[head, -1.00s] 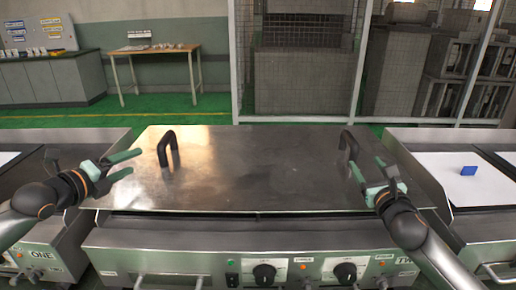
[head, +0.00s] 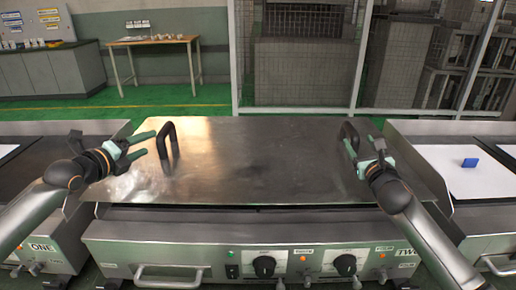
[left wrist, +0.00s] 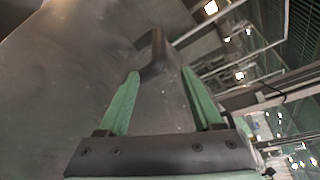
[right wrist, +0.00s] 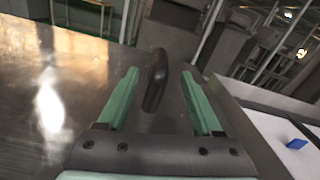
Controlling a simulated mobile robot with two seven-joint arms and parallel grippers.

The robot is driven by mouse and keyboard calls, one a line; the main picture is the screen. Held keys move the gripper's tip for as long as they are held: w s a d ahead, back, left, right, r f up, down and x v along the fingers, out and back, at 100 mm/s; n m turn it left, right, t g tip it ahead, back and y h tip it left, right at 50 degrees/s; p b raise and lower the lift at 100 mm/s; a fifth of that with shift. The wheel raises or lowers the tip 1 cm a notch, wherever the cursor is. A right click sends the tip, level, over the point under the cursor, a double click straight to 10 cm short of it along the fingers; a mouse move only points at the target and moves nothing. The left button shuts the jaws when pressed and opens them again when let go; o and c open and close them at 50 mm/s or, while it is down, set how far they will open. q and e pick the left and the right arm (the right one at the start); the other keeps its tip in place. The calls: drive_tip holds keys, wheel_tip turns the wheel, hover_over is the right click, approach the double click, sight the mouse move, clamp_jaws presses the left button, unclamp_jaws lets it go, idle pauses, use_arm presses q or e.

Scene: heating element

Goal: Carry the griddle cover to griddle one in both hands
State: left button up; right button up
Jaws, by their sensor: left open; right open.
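The griddle cover (head: 258,165) is a flat metal plate with two black upright handles, lying on the middle griddle marked TWO. My left gripper (head: 150,143) is open just left of the left handle (head: 166,146). In the left wrist view that handle (left wrist: 152,58) stands ahead, between the lines of the fingers (left wrist: 166,92). My right gripper (head: 362,155) is open close by the right handle (head: 347,136). In the right wrist view that handle (right wrist: 156,80) shows between the open fingers (right wrist: 160,88); contact cannot be told. Griddle one (head: 42,248) is at the left.
Another griddle at the right holds a white sheet with a blue block (head: 470,162) on it. Knobs (head: 264,266) and bar handles line the griddle fronts. A wooden table (head: 153,42) and mesh fence stand behind.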

sight(159, 134)
use_arm(q)
drive_tip(key=shift+x, duration=3.45)
use_arm(e)
drive_tip(key=shift+w, duration=3.45)
use_arm(q)
clamp_jaws()
use_arm(e)
clamp_jaws()
use_arm(q)
drive_tip(key=shift+w+r, duration=0.1)
drive_tip(key=shift+r, duration=0.25)
use_arm(e)
drive_tip(key=shift+r, duration=0.35)
